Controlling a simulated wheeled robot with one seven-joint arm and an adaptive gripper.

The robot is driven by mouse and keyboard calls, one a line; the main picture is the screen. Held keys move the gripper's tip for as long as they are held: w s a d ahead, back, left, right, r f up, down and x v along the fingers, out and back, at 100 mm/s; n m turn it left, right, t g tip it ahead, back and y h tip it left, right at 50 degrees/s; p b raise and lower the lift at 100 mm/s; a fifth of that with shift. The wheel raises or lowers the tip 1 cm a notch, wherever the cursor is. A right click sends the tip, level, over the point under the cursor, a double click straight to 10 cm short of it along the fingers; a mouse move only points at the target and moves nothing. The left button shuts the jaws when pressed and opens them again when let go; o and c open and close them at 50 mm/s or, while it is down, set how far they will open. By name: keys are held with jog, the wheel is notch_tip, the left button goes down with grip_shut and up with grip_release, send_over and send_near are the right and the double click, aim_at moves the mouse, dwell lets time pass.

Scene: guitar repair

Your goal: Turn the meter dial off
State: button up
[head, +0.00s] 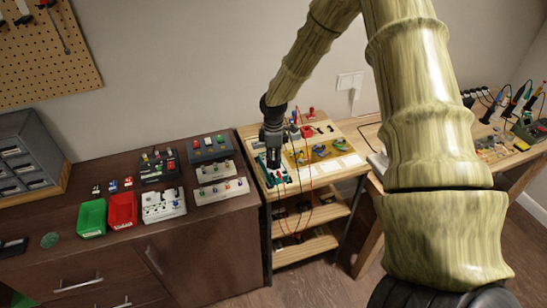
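My gripper (271,160) is dark and points down over the left part of the small wooden cart's top (335,181). Its fingers are small and dark here, and I cannot tell whether they are open or shut. A teal device (263,181), which may be the meter, lies directly below and around the fingertips. The gripper covers part of it, and no dial can be made out. I cannot tell whether the fingers touch it. Another green meter-like device (530,131) lies on the bench at the far right, well away from my gripper.
Thin red leads (311,180) hang by the cart top. A yellow panel (318,151) sits right of the gripper. My arm hides part of the right bench.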

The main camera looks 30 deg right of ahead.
jog(key=shift+f, duration=0.2)
grip_shut()
jog(key=shift+m, duration=0.4)
jog(key=m, duration=0.2)
jog(key=shift+m+b, duration=0.3)
jog(key=shift+m, duration=0.1)
jog(key=m, duration=0.3)
jog(key=shift+m+b, duration=0.3)
jog(key=shift+m, duration=0.1)
jog(key=m, duration=0.6)
jog(key=shift+b, duration=0.3)
jog(key=shift+m, duration=0.3)
